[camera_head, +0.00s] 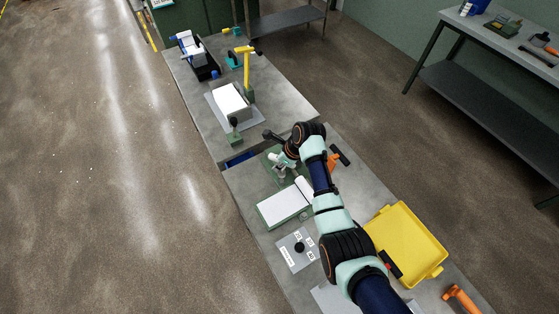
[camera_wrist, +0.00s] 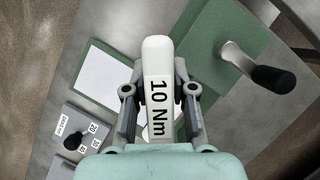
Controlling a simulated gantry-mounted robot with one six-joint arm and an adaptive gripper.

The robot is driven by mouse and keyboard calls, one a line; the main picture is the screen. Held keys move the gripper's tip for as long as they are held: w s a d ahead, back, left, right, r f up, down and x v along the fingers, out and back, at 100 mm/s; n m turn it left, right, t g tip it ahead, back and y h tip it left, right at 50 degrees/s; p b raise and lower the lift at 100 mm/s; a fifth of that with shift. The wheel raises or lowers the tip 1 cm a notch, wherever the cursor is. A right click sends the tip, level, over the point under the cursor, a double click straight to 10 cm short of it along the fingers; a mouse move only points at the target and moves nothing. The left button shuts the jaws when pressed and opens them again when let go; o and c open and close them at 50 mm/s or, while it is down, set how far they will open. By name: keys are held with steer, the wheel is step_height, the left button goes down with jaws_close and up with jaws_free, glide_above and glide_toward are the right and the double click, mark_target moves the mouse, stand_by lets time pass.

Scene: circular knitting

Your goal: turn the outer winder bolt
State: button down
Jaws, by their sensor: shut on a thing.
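My gripper (camera_wrist: 160,92) is shut on a white torque tool (camera_wrist: 158,75) marked "10 Nm", with a finger on each side of its handle. In the head view my gripper (camera_head: 283,167) is low over a green fixture (camera_head: 271,158) on the near bench. The tool's far end is hidden in the wrist view. I cannot pick out the outer winder bolt in either view, nor tell whether the tool touches it. A crank with a black handle (camera_wrist: 272,78) stands on a green block (camera_wrist: 213,45) to the right of the gripper.
A green-edged white panel (camera_head: 284,206) lies beside the fixture. A grey plate with a black knob and labels (camera_head: 297,250) is nearer. A yellow tray (camera_head: 408,243) and an orange-handled tool (camera_head: 460,298) are to the right. A second bench section (camera_head: 285,102) continues behind.

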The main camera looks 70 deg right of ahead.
steer(key=shift+f+b, duration=0.65)
steer(key=shift+f, duration=1)
steer(key=shift+r+p, duration=0.1)
steer(key=shift+p, duration=0.9)
steer(key=shift+f+b, duration=0.8)
steer(key=shift+f, duration=0.35)
steer(key=shift+r, duration=0.1)
steer(key=shift+r+p, duration=0.75)
steer(key=shift+p, duration=0.25)
steer(key=shift+p, duration=0.6)
stand_by(0.9)
steer(key=shift+f+b, duration=0.55)
steer(key=shift+f, duration=0.25)
steer(key=c, duration=0.9)
jaws_free()
